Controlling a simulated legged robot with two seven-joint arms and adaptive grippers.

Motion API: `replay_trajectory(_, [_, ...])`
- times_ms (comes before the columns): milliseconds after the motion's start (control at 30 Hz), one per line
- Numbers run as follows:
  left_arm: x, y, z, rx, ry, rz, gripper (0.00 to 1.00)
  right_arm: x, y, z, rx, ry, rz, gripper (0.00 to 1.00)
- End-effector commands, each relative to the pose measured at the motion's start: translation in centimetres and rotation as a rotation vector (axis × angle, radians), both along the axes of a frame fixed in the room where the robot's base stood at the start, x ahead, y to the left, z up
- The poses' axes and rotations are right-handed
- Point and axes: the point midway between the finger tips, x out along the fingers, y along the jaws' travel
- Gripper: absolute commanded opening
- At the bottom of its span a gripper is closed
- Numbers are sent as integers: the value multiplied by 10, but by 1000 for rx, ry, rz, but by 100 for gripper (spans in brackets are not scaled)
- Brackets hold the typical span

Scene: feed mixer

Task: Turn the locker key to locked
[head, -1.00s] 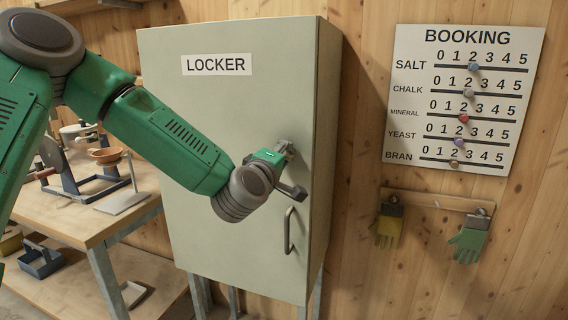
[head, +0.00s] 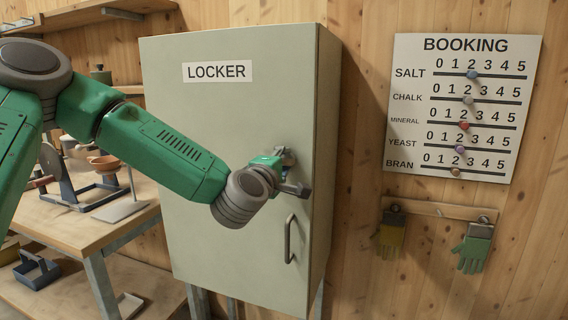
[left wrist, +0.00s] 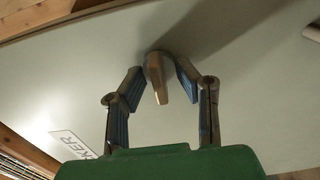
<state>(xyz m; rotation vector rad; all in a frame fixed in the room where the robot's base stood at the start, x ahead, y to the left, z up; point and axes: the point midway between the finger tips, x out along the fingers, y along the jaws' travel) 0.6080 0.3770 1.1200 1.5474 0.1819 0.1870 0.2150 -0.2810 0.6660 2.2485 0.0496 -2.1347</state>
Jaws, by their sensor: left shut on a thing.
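The grey locker (head: 217,120) stands upright with its door shut and a LOCKER label on it. My left gripper (head: 286,170) is at the right part of the door, above the bar handle (head: 290,238). The gripper is shut on the key. In the head view my gripper hides most of the key. I cannot read its locked or unlocked mark. My right gripper is not in view.
A booking board (head: 464,108) with sliders hangs on the wooden wall at the right. Gloves (head: 473,252) hang from a rack below it. A workbench (head: 85,225) with a scale and bowl stands left of the locker.

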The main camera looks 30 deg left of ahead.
Motion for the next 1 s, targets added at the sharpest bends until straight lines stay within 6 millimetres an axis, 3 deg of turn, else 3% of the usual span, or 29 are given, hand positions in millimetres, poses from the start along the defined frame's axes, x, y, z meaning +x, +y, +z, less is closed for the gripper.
replay_trajectory(33, [-1, 1, -7, -2, 15, 1, 0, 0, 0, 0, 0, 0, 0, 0])
replay_trajectory(67, [-1, 1, -7, -2, 15, 1, 39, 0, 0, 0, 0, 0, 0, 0])
replay_trajectory(100, [-1, 1, -7, -2, 15, 1, 47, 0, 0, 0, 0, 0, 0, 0])
replay_trajectory(467, [-6, -1, -2, 0, 4, 1, 47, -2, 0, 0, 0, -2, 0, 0])
replay_trajectory(800, [-56, -12, -5, -2, 9, -1, 47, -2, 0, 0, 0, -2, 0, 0])
replay_trajectory(1000, [-71, -15, -6, -2, 10, 1, 47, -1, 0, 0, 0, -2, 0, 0])
